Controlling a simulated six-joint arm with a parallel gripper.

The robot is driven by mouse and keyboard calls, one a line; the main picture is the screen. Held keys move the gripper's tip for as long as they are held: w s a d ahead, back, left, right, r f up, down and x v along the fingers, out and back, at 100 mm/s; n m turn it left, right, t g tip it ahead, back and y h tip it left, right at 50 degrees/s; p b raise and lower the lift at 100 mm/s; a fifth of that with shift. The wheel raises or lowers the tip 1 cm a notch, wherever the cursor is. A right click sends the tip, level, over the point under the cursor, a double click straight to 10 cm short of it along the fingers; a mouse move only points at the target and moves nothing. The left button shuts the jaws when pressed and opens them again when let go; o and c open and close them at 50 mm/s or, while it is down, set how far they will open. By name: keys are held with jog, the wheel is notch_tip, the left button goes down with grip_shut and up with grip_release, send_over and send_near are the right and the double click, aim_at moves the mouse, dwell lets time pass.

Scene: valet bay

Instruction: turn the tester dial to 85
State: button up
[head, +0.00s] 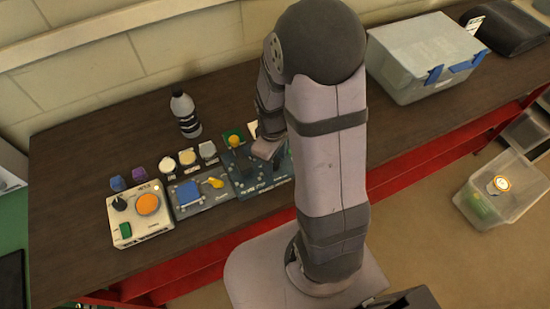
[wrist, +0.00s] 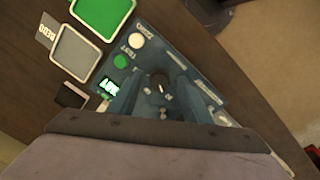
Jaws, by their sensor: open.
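The tester is a dark blue panel (head: 250,181) on the bench in the head view, partly hidden by my arm. In the wrist view the tester panel (wrist: 205,90) carries a dark round dial (wrist: 158,79), a green button (wrist: 120,61), a white button (wrist: 136,41) and a small lit green display (wrist: 109,86). I cannot read the display's number for sure. My gripper (wrist: 160,88) is open, with its fingers either side of the dial or just over it; I cannot tell whether they touch it. In the head view my gripper (head: 266,150) is low over the panel.
Bench wood is bare at left.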

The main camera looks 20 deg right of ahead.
jog(key=c, duration=1)
jog(key=shift+c, duration=0.2)
jog(key=shift+m, duration=0.3)
jog(key=m, duration=0.8)
jog(key=shift+a+m+g+b, duration=0.1)
jog(key=shift+m+g+b, duration=0.2)
jog(key=shift+m+b, duration=0.1)
jog(key=m, duration=0.6)
jog(key=shift+w, duration=0.15)
jog(key=m, duration=0.7)
jog(key=shift+w, duration=0.1)
jog(key=shift+m, duration=0.3)
